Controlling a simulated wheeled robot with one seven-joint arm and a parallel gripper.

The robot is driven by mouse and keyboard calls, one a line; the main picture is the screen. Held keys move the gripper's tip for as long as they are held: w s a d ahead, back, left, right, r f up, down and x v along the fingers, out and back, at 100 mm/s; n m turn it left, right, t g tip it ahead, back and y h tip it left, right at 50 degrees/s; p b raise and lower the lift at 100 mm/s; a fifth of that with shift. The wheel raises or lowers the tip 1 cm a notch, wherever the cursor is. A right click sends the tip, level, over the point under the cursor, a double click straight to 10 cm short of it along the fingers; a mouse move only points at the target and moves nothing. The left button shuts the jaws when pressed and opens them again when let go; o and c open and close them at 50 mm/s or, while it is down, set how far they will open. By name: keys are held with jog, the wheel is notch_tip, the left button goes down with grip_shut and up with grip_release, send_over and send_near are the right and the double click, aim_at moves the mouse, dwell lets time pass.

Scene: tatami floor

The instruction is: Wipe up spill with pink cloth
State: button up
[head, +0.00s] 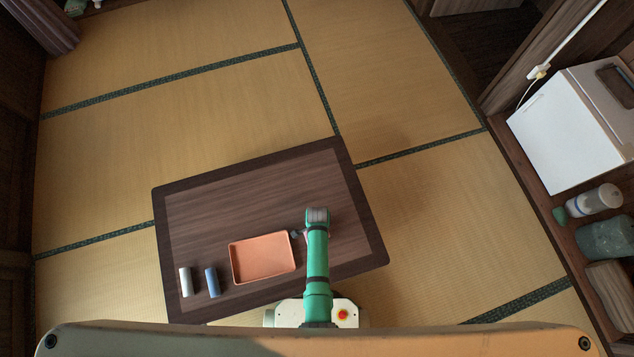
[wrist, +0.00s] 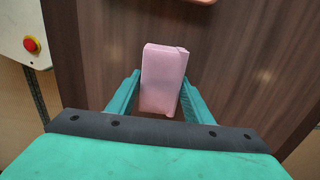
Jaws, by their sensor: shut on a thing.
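The pink cloth (wrist: 163,75) is a folded, block-like bundle in the wrist view. It sits between the two green fingers of my gripper (wrist: 158,95), which is shut on it. In the head view my gripper (head: 298,234) is over the dark wooden table (head: 240,190), just right of the orange-pink tray, and the cloth is mostly hidden by my arm. The wood grain shows below the cloth in the wrist view; I cannot tell how high above it the cloth is. I cannot make out a clear spill in either view.
The shallow tray (head: 235,262) lies near the table's front edge. A white cylinder (head: 186,282) and a blue cylinder (head: 212,282) stand left of it. The table's back half is clear. A white box-shaped appliance (head: 565,140) and several containers stand at the far right.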

jog(key=shift+w+r, duration=0.1)
jog(key=shift+r, duration=3.25)
